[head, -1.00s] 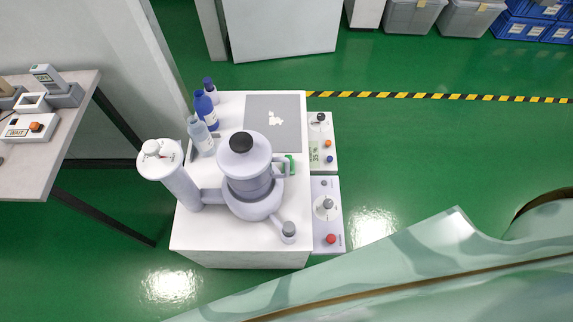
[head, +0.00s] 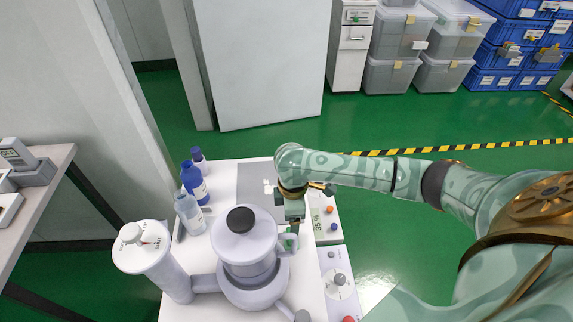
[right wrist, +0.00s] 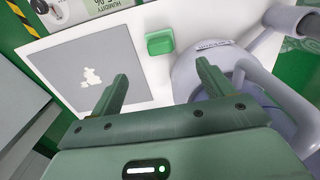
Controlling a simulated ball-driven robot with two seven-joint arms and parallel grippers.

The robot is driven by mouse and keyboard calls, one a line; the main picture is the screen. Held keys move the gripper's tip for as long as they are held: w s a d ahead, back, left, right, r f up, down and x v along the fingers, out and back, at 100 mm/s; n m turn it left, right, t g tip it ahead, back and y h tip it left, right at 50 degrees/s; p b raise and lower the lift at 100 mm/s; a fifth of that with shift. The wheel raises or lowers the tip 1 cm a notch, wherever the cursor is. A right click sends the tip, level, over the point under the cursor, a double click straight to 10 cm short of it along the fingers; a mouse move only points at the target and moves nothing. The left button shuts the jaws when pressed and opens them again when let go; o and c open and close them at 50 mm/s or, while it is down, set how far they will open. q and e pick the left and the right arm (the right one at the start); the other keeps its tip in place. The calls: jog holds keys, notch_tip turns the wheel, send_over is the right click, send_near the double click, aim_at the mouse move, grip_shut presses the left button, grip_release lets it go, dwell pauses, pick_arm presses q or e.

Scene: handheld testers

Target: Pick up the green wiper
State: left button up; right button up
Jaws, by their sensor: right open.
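The green wiper (right wrist: 160,41) is a small green block lying on the white table top in the right wrist view. It lies between a grey mat and the lavender device, just beyond my fingertips. In the head view only a bit of the wiper (head: 289,244) shows, beside the device's handle. My right gripper (right wrist: 162,74) is open and empty, its two green fingers pointing towards the wiper, with a gap before it. In the head view my right gripper (head: 293,218) hangs over the table's right part. My left gripper is in neither current view.
The lavender device (head: 250,240) with a black knob stands close beside the wiper. The grey mat (right wrist: 88,75) has a white patch. Blue bottles (head: 192,180) stand at the table's left edge. Control boxes (head: 340,280) sit along its right side.

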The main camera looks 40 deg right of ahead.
notch_tip(320, 180, down, 6)
jog(key=b, duration=0.2)
jog(key=shift+b, duration=0.3)
notch_tip(320, 180, down, 2)
jog(key=shift+f+b, duration=0.1)
jog(key=shift+b, duration=0.6)
notch_tip(320, 180, down, 5)
jog(key=b, duration=0.4)
jog(key=shift+f+b, duration=0.25)
jog(key=shift+b, duration=0.15)
jog(key=shift+r, duration=0.2)
pick_arm(q)
jog(key=a+f+m+g, duration=0.1)
jog(key=a+f, duration=0.2)
jog(key=f, duration=0.3)
jog(key=shift+w+a+f+y, duration=0.25)
jog(key=shift+a+f+y, duration=0.05)
jog(key=shift+f+y, duration=0.1)
pick_arm(e)
jog(key=c, duration=1.1)
